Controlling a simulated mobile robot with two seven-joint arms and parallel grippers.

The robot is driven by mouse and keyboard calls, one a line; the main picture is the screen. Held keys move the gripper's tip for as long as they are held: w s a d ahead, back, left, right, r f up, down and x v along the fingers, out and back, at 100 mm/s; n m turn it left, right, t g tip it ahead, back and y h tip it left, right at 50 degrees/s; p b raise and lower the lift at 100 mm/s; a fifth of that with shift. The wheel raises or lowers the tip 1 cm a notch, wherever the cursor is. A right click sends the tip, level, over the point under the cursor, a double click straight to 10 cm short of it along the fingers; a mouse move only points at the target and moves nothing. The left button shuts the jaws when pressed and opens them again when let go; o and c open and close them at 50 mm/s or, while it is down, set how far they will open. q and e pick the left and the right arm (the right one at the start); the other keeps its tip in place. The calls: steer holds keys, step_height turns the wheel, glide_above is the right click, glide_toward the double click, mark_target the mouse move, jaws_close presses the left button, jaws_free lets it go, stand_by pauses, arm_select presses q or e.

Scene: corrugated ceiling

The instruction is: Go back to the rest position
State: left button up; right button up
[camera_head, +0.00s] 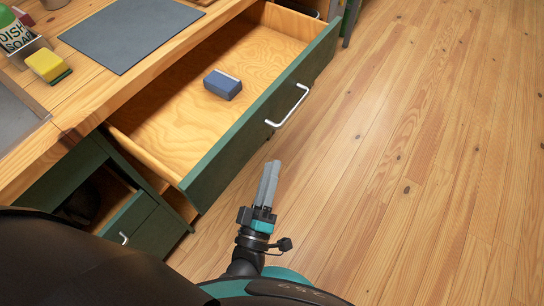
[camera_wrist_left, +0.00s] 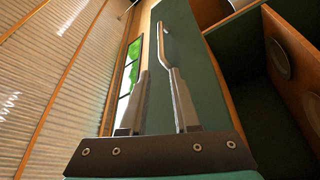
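My left gripper (camera_head: 268,180) is above the wooden floor, in front of the open drawer (camera_head: 240,128) and apart from it. In the head view its two grey fingers point up the picture, towards the drawer's metal handle (camera_head: 288,106). In the left wrist view the left gripper (camera_wrist_left: 158,72) has a gap between its fingers, with the green drawer front (camera_wrist_left: 194,70) behind them. It holds nothing. My right gripper is in neither view.
A blue block (camera_head: 222,85) lies inside the drawer. A yellow sponge (camera_head: 48,66), a dish soap bottle (camera_head: 14,30) and a grey mat (camera_head: 130,32) are on the counter. A lower drawer (camera_head: 127,217) also stands open. The floor (camera_head: 420,150) to the right is clear.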

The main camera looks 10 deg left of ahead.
arm_select(q)
steer(key=shift+f, duration=0.4)
steer(key=s+a+f+m+g+h, duration=0.1)
steer(key=s+f+m+g, duration=0.3)
steer(key=f, duration=0.7)
steer(key=s+a+f+m+g+h, duration=0.15)
steer(key=f+m+g, duration=0.35)
steer(key=f, duration=0.6)
steer(key=s+a+f+m+g+y, duration=0.1)
steer(key=s+a+f+m+g, duration=0.1)
steer(key=s+a+f+g, duration=0.2)
steer(key=s+a+f+m+g+y, duration=0.2)
steer(key=s+a+f+g, duration=0.3)
steer(key=s+a+f, duration=0.3)
steer(key=s+m, duration=0.1)
steer(key=s, duration=0.3)
steer(key=shift+s+f+g, duration=0.3)
steer(key=shift+s+f, duration=0.1)
